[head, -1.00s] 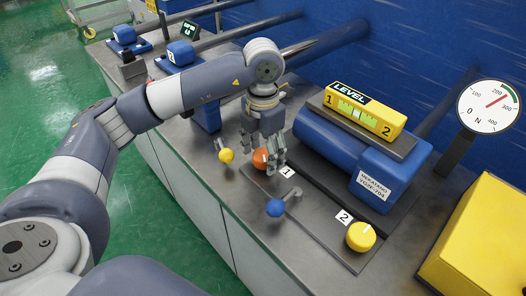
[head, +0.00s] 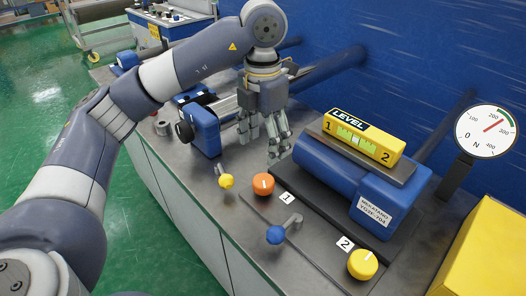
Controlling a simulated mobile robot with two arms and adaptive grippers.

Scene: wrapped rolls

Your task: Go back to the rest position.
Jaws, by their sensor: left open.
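My left gripper (head: 263,137) hangs open and empty above the bench, fingers pointing down. It is behind and above the orange knob (head: 263,184), apart from it. The orange knob stands beside the label 1. The yellow knob (head: 362,264) stands beside the label 2. A lever with a yellow ball (head: 226,181) is left of the orange knob, and a lever with a blue ball (head: 275,235) is in front of it. My right gripper is not in view.
A blue cylinder unit (head: 330,165) carries a yellow level (head: 363,138) on the right. A round gauge (head: 485,131) stands behind a yellow box (head: 485,250). A blue block (head: 199,129) is left of my gripper. Green floor (head: 150,240) is open at the left.

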